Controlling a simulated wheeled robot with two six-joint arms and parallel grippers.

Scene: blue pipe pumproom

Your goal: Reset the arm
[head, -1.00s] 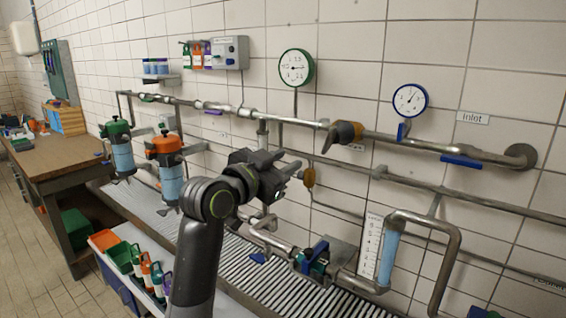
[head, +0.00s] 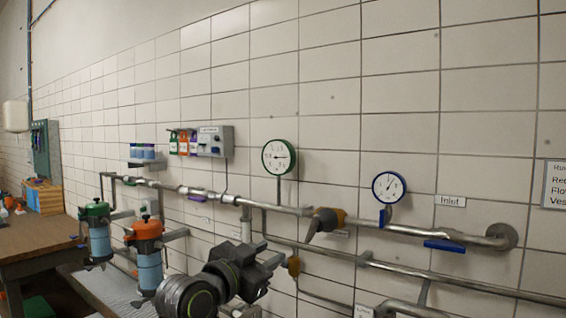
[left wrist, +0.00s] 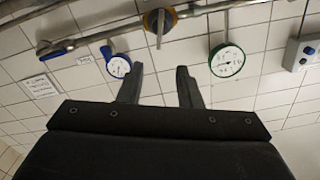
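My left gripper (left wrist: 158,88) shows in the left wrist view with its two fingers apart and nothing between them. In the head view my left gripper (head: 268,270) is at the lower middle, in front of the pipes on the tiled wall. From there its fingertips are hard to make out. My left arm comes up from the bottom edge, and only its wrist end shows. My right gripper and right arm are in neither view.
Pipes run along the wall with a yellow-hubbed valve (head: 325,221), a green-rimmed gauge (head: 279,157) and a blue-rimmed gauge (head: 389,187). An orange-topped filter (head: 146,242) and a green-topped filter (head: 97,233) hang left of my gripper. A wooden workbench (head: 35,236) stands far left. The upper wall is bare.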

